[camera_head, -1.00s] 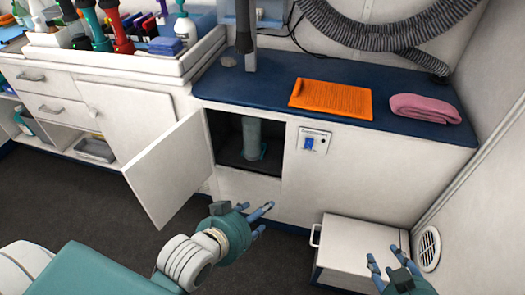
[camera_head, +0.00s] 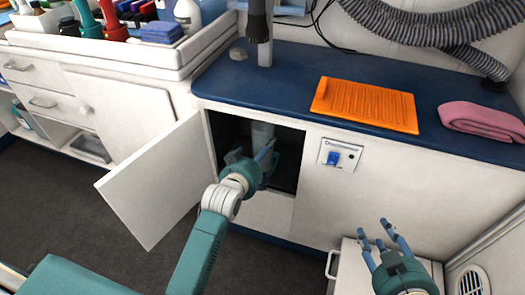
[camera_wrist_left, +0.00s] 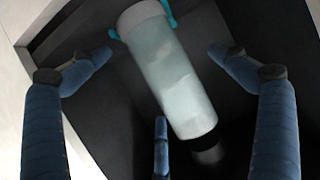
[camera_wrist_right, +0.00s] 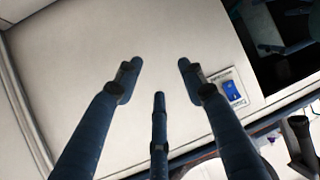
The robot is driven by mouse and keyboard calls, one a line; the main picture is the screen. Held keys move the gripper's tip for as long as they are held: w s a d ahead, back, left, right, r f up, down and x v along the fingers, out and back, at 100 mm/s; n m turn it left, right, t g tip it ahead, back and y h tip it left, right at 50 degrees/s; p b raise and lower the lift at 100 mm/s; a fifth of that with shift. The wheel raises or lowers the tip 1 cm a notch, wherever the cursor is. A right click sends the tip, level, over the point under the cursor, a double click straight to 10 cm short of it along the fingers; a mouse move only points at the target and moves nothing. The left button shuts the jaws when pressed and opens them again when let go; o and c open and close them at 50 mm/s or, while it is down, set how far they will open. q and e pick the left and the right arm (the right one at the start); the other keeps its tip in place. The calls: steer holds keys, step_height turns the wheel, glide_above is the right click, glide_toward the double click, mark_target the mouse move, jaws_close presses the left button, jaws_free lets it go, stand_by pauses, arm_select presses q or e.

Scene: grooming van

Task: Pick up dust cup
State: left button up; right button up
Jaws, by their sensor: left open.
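The dust cup (camera_wrist_left: 170,75) is a translucent grey-green cylinder with teal clips at one end, inside the dark open cabinet. In the head view its upper part (camera_head: 262,134) shows above my left gripper, which hides the rest. My left gripper (camera_head: 264,158) is open at the cabinet opening. In the left wrist view its blue fingers (camera_wrist_left: 160,75) are spread on both sides of the cup, and no grip on it shows. My right gripper (camera_head: 378,238) is open and empty, in front of the cabinet front at the lower right.
The cabinet door (camera_head: 155,183) stands open to the left of the opening. A blue switch panel (camera_head: 335,157) is to the right. An orange mat (camera_head: 366,105) and a pink towel (camera_head: 484,121) lie on the blue counter (camera_head: 285,80). A white box (camera_head: 347,262) stands below right.

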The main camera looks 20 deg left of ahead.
arm_select(q)
steer(key=shift+w+d, duration=0.15)
steer(key=shift+w, duration=0.05)
steer(key=shift+b+x, duration=0.8)
steer(key=shift+x, duration=0.4)
steer(key=shift+d+b+x, duration=0.25)
steer(key=shift+b+x, duration=0.25)
steer(key=shift+x, duration=0.6)
steer(key=shift+w, duration=0.15)
steer(key=c, duration=1.2)
steer(key=shift+r, duration=0.1)
arm_select(e)
steer(key=w+a+r+t+y, duration=0.1)
steer(key=r+t, duration=0.2)
steer(key=r, duration=0.4)
steer(key=w+a+r+t+y, duration=0.1)
steer(key=w+r+t, duration=0.1)
steer(key=r+t, duration=0.2)
step_height(320, 180, up, 4)
steer(key=shift+w+a+f, duration=0.1)
steer(key=shift+w+a, duration=0.15)
steer(key=shift+a, duration=0.1)
